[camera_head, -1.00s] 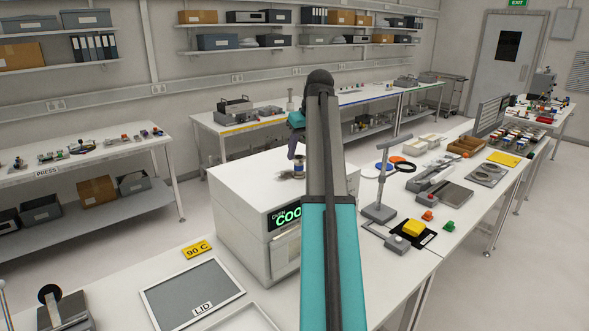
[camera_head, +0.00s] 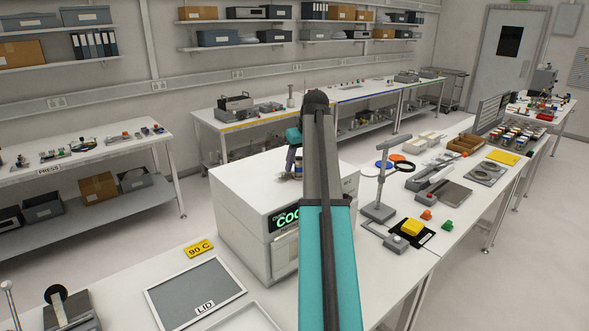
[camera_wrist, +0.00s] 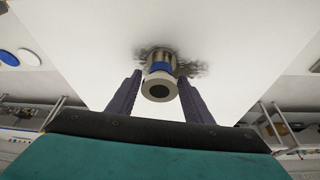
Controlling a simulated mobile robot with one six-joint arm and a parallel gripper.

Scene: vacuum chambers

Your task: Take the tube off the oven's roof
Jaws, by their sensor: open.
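The tube (camera_wrist: 161,74) stands on the white oven roof (camera_wrist: 95,45) in the wrist view. It is a pale metal cylinder with a blue band and a dark opening facing the camera. My gripper (camera_wrist: 161,88) is open, with one finger on each side of the tube and a visible gap at both sides. Dark smudges lie on the roof around the tube's base. In the head view the white oven (camera_head: 245,235) stands on the bench with a green display, and my gripper (camera_head: 290,172) is low over its roof. The tube is mostly hidden there by my gripper.
A yellow 90 C sign (camera_head: 199,249) and a tray marked LID (camera_head: 195,292) lie in front of the oven. A grey stand (camera_head: 379,185) and a yellow block (camera_head: 411,228) are to its right. The roof around the tube is otherwise clear.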

